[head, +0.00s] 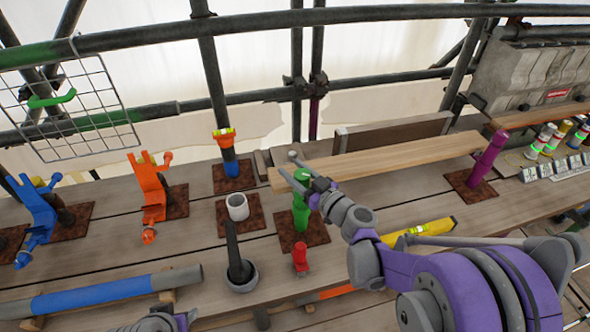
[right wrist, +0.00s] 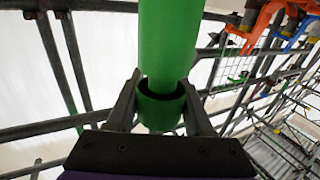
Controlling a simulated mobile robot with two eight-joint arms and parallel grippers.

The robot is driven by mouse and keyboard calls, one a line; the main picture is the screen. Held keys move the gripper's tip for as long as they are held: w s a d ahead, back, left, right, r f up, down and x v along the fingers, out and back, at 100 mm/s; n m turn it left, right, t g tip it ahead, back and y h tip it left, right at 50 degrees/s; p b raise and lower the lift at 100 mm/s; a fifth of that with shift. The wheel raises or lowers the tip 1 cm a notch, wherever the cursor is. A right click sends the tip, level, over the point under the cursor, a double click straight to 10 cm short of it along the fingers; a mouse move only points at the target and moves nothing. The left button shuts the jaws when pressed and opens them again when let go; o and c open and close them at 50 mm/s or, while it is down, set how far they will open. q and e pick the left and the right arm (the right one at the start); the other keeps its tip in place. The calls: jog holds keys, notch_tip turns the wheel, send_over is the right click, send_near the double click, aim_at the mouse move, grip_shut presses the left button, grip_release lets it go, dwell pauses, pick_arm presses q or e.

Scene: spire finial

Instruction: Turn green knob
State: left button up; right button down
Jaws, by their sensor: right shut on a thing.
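The green knob (head: 301,212) is an upright green post on a rusty square plate (head: 288,235), in the middle of the head view. My right gripper (head: 292,165) reaches it from the right, near its top. The right gripper's dark fingers (right wrist: 160,100) are shut on that collar, one on each side. At the bottom edge of the head view a small grey and purple part of my left arm shows; its jaws cannot be made out.
A wooden plank (head: 385,160) lies behind the post. A yellow level (head: 420,233) lies to the right. Scaffold pipes cross the back.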

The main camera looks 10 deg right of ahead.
jog(key=shift+s+a+n+g+y+p, duration=0.1)
jog(key=shift+s+a+n+g+y, duration=0.3)
jog(key=shift+n+g+y, duration=1.8)
jog(key=shift+s+a+n+g+y+p, duration=0.15)
jog(key=shift+s+n+g+y, duration=0.7)
jog(key=shift+n+g, duration=2.5)
jog(key=shift+s+a+n+g+y+p, duration=0.1)
jog(key=shift+s+a+n+g+y, duration=0.25)
jog(key=shift+n+g+y, duration=2.45)
jog(key=shift+d+m+g+h, duration=0.1)
jog(key=shift+m+g+h, duration=0.95)
jog(key=shift+g, duration=0.2)
jog(key=shift+c, duration=1.4)
grip_release()
